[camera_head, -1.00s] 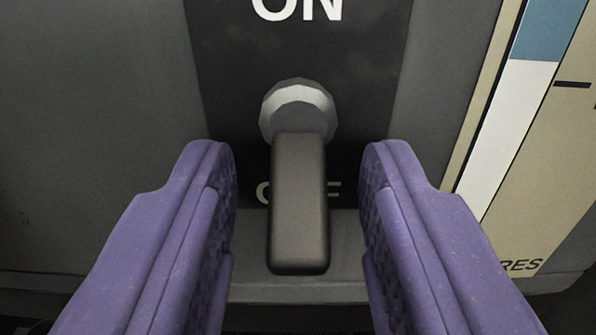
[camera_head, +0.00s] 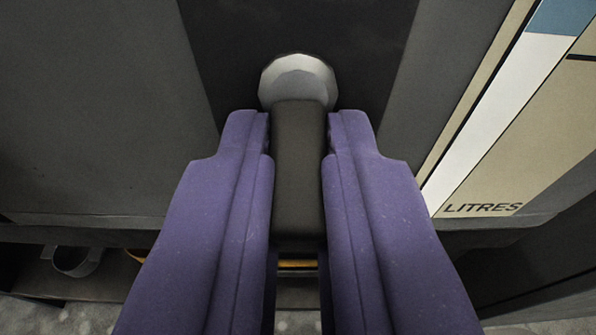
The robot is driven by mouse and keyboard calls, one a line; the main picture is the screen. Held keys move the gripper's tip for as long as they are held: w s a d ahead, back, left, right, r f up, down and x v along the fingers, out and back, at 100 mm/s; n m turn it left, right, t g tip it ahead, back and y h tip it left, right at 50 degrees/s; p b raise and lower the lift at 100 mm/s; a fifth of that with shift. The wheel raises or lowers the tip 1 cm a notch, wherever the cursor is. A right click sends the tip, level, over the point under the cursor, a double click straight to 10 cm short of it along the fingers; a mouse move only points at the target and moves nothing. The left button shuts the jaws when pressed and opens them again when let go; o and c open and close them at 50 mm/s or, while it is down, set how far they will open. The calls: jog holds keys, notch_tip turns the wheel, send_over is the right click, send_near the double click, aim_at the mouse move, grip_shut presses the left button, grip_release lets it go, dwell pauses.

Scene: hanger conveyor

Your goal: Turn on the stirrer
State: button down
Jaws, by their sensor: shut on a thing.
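The stirrer switch lever (camera_head: 299,165) is a dark grey bar that hangs down from a round light-grey pivot (camera_head: 297,80) in the middle of the view. It sits on a dark panel strip (camera_head: 295,25) on a grey housing. My gripper (camera_head: 298,130) has its two purple fingers shut on the lever, one on each side. The ON and OFF labels are not visible now.
A gauge (camera_head: 500,130) with a white and blue bar and the word LITRES is on the housing at right. Below the housing's lower edge are a dark ledge, a grey ring-like part (camera_head: 78,262) and a yellow strip (camera_head: 297,263).

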jog(key=shift+s+r+g+p, duration=0.1)
jog(key=shift+r+g+p, duration=0.3)
jog(key=shift+g+p, duration=0.65)
jog(key=shift+f+g, duration=0.1)
jog(key=shift+g, duration=0.15)
jog(key=c, duration=1.1)
grip_release()
jog(key=p+v, duration=0.3)
jog(key=v, duration=0.4)
jog(key=shift+s+r, duration=0.25)
jog(key=shift+s, duration=0.1)
